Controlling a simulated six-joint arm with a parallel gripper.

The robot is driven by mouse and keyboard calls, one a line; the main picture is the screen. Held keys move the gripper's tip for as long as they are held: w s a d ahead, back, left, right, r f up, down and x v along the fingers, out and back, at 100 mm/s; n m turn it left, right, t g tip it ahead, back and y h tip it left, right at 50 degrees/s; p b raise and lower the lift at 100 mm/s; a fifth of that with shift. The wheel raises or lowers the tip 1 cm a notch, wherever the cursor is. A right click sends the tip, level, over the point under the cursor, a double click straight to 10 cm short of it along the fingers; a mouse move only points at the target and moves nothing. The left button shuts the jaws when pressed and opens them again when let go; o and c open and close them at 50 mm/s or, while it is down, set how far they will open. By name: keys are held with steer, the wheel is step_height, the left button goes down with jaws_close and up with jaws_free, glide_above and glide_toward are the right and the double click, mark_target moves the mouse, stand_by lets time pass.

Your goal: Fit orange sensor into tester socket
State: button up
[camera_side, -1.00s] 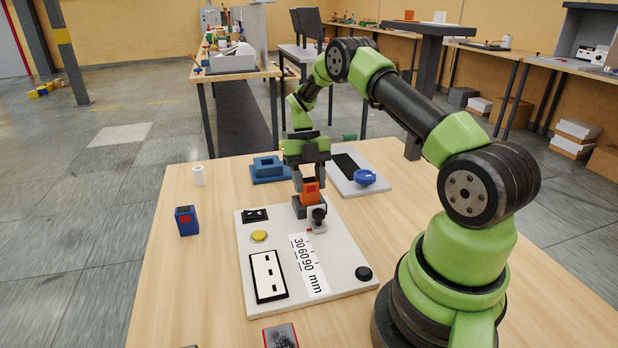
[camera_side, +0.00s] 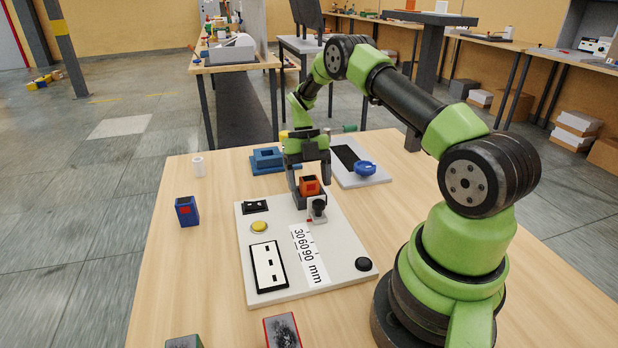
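The orange sensor (camera_side: 309,186) sits upright in the dark tester socket (camera_side: 300,201) at the back right of the white tester board (camera_side: 340,281). How deep it sits cannot be told. My gripper (camera_side: 309,180) is just above and around the sensor, with its fingers spread to either side. A gap shows between the fingers and the sensor. A dark knob or clamp on a pale bracket (camera_side: 318,210) stands directly in front of the socket and hides part of it.
The board also carries a yellow button (camera_side: 259,227) and a black knob (camera_side: 363,264). A blue fixture (camera_side: 267,160) and a grey plate with a blue knob (camera_side: 365,168) are behind.

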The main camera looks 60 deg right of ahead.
steer(key=v, duration=1)
stand_by(0.3)
steer(key=s+a+r+n+t+h, duration=0.1)
steer(key=a+r+n+t, duration=0.1)
steer(key=a+r+n, duration=0.55)
steer(key=s+a+r+n+t+h, duration=0.15)
steer(key=a+r+n, duration=0.35)
steer(key=r+n, duration=0.55)
steer(key=s+a+n+t, duration=0.3)
steer(key=s+a+n, duration=0.2)
steer(key=s+n, duration=0.3)
steer(key=s+a+f+n+t+y, duration=0.1)
steer(key=s+a+n+t, duration=0.3)
steer(key=s+n, duration=0.4)
steer(key=a+n, duration=0.1)
steer(key=n, duration=0.6)
steer(key=shift+s+a, duration=0.2)
steer(key=shift+a, duration=0.15)
